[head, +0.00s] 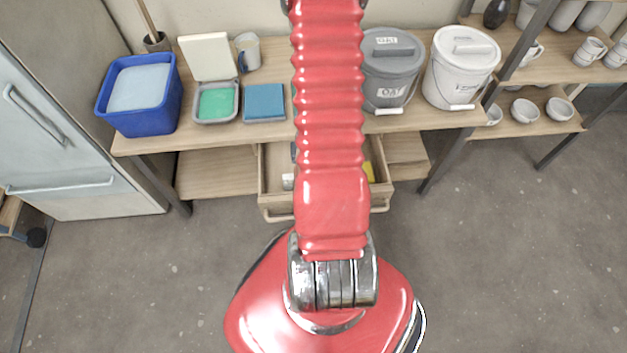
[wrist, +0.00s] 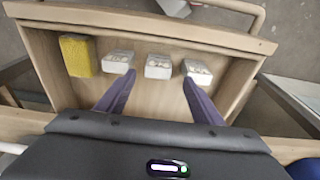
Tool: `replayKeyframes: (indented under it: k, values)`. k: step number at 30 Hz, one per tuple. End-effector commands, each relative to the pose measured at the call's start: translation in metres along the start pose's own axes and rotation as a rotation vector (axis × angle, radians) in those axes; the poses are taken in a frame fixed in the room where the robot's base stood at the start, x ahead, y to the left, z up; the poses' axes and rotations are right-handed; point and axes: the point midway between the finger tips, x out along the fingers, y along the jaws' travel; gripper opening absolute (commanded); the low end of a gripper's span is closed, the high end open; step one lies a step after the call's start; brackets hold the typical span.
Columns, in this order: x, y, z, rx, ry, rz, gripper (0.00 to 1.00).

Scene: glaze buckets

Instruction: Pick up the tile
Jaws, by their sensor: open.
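A flat blue square (head: 264,103), the most tile-like thing in view, lies on the worktop in the head view. Inside the drawer are a yellow sponge-like block (wrist: 77,55) and white items (wrist: 158,67) with pale tops in a row. The fingertips show near these white items. My gripper does not show in the head view.
A green-filled tray with an open lid (head: 214,101) and a blue tub (head: 140,95) stand left of the square. A grey bucket (head: 390,75) and a white bucket (head: 459,72) stand on the right. Shelves with bowls are further right. The floor in front is clear.

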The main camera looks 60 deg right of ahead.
Motion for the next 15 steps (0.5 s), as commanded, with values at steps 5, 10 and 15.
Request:
replayKeyframes:
  k: [5,10,15]
  values:
    - [0.012,0.000,0.000,0.001,-0.001,0.001,0.61]
    - [0.015,0.001,0.000,0.000,0.001,0.002,0.61]
    - [0.015,0.000,0.000,-0.001,0.000,0.001,0.61]
